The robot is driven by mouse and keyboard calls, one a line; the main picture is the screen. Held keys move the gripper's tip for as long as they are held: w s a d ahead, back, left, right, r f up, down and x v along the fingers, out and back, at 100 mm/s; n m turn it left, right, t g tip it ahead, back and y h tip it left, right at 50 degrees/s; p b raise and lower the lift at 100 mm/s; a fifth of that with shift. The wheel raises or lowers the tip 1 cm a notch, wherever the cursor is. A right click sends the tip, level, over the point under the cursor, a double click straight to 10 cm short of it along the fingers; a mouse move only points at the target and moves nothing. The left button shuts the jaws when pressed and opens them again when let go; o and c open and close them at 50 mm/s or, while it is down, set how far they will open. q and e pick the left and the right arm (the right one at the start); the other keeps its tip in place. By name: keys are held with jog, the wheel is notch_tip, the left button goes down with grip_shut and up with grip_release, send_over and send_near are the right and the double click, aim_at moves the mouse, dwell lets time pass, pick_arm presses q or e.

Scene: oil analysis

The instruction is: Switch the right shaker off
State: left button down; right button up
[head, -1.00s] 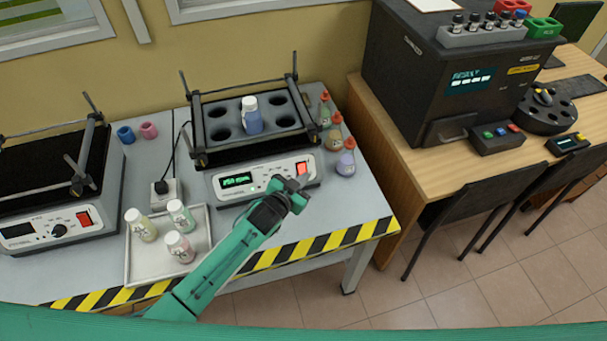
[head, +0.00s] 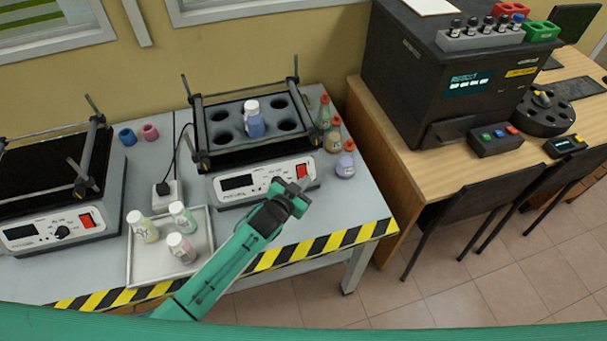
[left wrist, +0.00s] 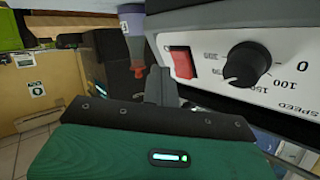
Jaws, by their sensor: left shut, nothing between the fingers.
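The right shaker (head: 230,195) stands on the grey bench with a blue bottle (head: 254,122) in its rack. Its display (head: 237,182) is dark. Its red switch (head: 302,171) is at the right end of the front panel and also shows in the left wrist view (left wrist: 181,62), beside the speed knob (left wrist: 246,65). My left gripper (head: 303,184) is shut and empty, its tip just in front of and below the switch. In the left wrist view the closed fingers (left wrist: 160,82) are close to the switch; I cannot tell whether they touch. My right gripper is out of view.
The left shaker (head: 50,234) stands at the far left. A tray (head: 150,270) with several bottles lies left of my arm. Several small flasks (head: 345,165) stand close to the right shaker's right side. A striped edge (head: 330,241) borders the bench front.

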pick_arm(q)
jog(key=s+r+p, duration=0.1)
jog(key=s+p, duration=0.1)
jog(key=s+d+r+p, duration=0.1)
jog(key=s+r, duration=0.1)
jog(key=shift+d+p, duration=0.1)
jog(key=shift+p, duration=0.3)
jog(key=shift+f, duration=0.1)
dwell(0.5)
